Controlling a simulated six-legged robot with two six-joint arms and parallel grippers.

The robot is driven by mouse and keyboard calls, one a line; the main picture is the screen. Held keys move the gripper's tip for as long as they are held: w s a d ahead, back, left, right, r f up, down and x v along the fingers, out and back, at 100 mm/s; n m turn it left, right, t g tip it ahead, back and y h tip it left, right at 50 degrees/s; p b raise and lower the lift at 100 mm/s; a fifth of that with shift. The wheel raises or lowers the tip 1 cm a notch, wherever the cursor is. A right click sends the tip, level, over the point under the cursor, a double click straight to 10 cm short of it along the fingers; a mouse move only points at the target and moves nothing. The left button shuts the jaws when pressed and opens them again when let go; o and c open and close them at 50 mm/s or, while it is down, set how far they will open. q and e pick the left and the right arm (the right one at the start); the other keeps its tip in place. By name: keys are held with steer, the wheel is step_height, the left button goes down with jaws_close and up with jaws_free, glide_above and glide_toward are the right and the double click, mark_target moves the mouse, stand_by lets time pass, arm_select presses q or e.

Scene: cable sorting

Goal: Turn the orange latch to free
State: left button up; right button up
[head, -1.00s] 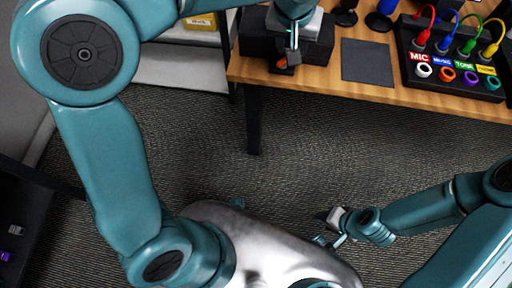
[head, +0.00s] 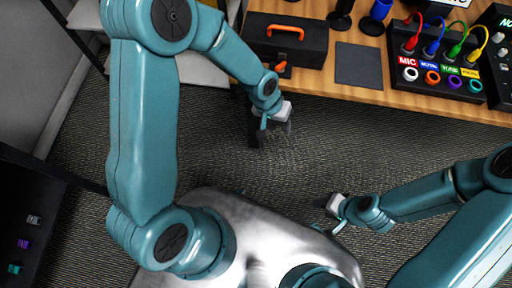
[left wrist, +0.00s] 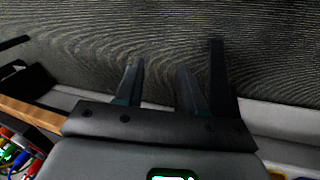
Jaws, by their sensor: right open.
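The orange latch (head: 281,67) sits low on the front of a black case (head: 300,48), which stands on the wooden table. An orange handle (head: 285,31) is on the case's top. The latch's exact angle is too small to tell. My left gripper (head: 279,130) is below and in front of the table edge, over the floor, apart from the latch. In the left wrist view its fingers (left wrist: 159,66) stand apart with nothing between them. My right gripper (head: 328,212) is open and empty, low over the floor at the right.
A dark square mat (head: 359,66) lies right of the case. Further right is a black panel (head: 443,82) with coloured cables and sockets. A blue cup-like thing (head: 381,10) stands behind the mat. Open carpet (head: 350,140) lies before the table (head: 410,101).

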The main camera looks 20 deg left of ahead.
arm_select(q)
steer(key=s+a+f+n+p, duration=0.1)
steer(key=s+f+p, duration=0.3)
steer(key=s, duration=0.8)
steer(key=shift+s+a+f+h+p, duration=0.15)
steer(key=shift+s+a+h+p, duration=0.05)
steer(key=shift+s+h+p, duration=0.15)
